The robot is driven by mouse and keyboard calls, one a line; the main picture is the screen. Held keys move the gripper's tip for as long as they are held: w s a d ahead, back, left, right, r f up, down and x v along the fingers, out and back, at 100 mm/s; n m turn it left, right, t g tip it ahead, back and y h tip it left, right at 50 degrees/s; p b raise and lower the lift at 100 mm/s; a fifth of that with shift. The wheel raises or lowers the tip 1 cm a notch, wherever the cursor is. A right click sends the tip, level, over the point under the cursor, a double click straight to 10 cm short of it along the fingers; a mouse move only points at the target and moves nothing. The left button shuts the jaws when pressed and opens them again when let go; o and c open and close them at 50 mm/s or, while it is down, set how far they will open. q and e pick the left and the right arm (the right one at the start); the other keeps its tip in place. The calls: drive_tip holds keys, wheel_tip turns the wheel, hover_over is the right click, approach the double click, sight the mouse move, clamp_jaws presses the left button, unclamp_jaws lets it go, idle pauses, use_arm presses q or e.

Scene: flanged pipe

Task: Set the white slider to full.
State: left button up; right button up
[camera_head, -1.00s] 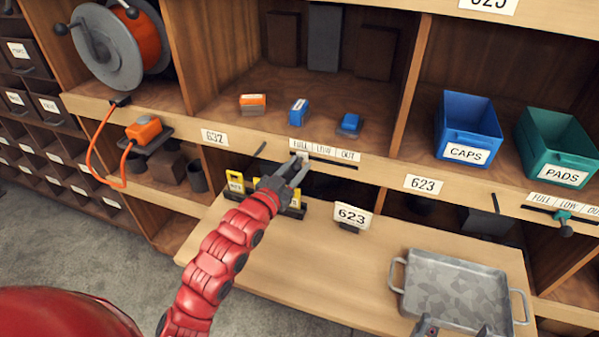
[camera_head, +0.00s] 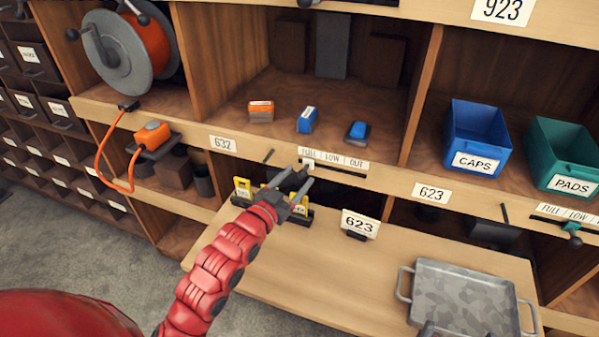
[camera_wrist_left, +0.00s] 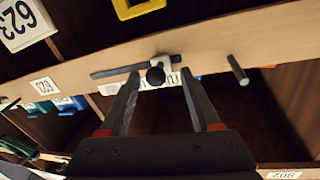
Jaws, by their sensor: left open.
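The white slider (camera_head: 308,165) sits at the left end of its dark slot in the shelf edge, under the word FULL on the label strip (camera_head: 334,160). In the left wrist view the white slider (camera_wrist_left: 165,64) shows with a dark round knob, at one end of the slot (camera_wrist_left: 120,71). My left gripper (camera_head: 298,180) is open just in front of and below the slider. In the wrist view its fingers (camera_wrist_left: 159,82) stand apart on either side of the knob, with no visible contact.
A teal slider (camera_head: 573,229) is on another slot at the right. Yellow-tagged items (camera_head: 243,188) stand behind my left gripper. A dark peg (camera_wrist_left: 238,70) sticks out near the slot.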

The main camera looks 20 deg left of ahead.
use_arm(q)
drive_tip(key=p+v, duration=1.5)
drive_tip(key=p, duration=0.1)
drive_tip(key=shift+a, duration=0.1)
